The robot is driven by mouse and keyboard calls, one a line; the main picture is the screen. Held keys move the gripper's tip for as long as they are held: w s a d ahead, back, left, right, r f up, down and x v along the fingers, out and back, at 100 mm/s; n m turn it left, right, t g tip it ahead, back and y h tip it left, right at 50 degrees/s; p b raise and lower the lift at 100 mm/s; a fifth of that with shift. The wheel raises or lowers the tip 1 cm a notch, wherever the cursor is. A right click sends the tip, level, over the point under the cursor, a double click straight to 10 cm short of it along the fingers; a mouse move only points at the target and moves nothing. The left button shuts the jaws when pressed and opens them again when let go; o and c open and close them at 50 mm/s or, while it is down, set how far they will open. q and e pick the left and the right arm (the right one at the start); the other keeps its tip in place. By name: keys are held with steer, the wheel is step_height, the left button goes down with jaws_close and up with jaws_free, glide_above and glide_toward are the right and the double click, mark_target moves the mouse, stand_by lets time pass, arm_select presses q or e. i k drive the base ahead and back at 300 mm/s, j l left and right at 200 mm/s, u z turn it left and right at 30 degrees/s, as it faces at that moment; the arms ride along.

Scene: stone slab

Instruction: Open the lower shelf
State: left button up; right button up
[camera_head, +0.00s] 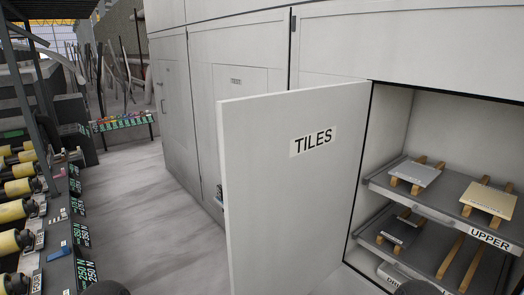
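The lower shelf (378,247) is a grey tray inside the open cabinet at the right, below the upper shelf (440,211). It carries a dark tile (397,231) on wooden strips and a pair of bare wooden strips (462,258). Both shelves appear to sit inside the cabinet. The lower shelf's near right part is cut off by the picture edge. The white cabinet door (290,180), marked "TILES", stands swung open left of the shelves. Neither gripper can be made out; only dark rounded parts, seemingly of my arms, show at the bottom edge.
The upper shelf bears an "UPPER" label (490,239) and holds two tiles on wooden strips. A partly hidden container (397,280) lies beneath the lower shelf. Closed cabinets (172,113) line the wall. Open floor (155,220) lies left of the door, with a rack of yellow rolls (15,211) beyond.

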mark_target(455, 263)
steer(key=i+l+z, duration=0.1)
steer(key=z, duration=1.15)
steer(key=l, duration=0.1)
